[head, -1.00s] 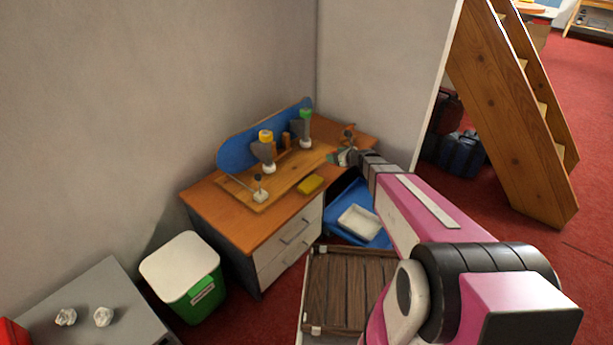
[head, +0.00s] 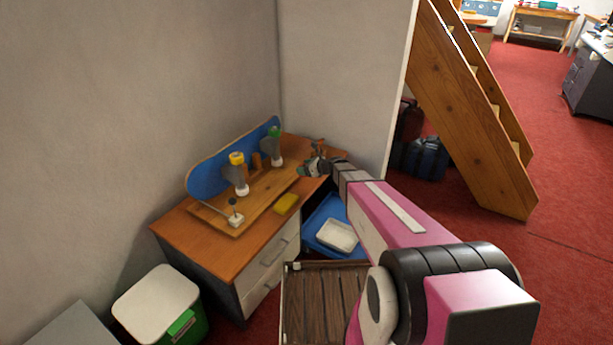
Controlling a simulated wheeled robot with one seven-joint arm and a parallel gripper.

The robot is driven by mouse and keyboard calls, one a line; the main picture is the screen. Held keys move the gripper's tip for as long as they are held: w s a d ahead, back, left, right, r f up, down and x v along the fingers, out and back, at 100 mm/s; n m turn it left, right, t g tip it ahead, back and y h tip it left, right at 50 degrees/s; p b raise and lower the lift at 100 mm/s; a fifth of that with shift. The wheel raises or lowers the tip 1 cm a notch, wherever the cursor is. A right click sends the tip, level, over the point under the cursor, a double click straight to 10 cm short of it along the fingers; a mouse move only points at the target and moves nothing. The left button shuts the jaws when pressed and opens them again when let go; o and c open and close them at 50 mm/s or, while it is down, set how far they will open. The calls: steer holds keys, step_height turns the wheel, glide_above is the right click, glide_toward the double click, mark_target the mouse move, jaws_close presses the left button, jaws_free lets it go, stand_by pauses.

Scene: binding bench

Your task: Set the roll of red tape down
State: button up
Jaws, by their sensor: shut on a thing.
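My gripper (head: 314,166) is small and far off in the head view, at the back right end of the wooden desk (head: 184,236). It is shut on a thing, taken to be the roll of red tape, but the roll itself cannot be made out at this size. A small brownish thing (head: 319,147) shows just behind the gripper; whether it touches the gripper is unclear. I cannot tell how high the gripper is above the desk top.
A blue tray (head: 317,230) holding a white tray (head: 338,236) lies right of the drawers. A white-lidded bin (head: 155,298) stands front left.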

mark_target(307, 181)
steer(key=shift+w+d+f, duration=0.6)
steer(key=shift+w+d, duration=0.05)
steer(key=shift+f, duration=1.9)
steer(key=shift+f, duration=0.1)
steer(key=o, duration=0.9)
steer(key=shift+o, duration=0.2)
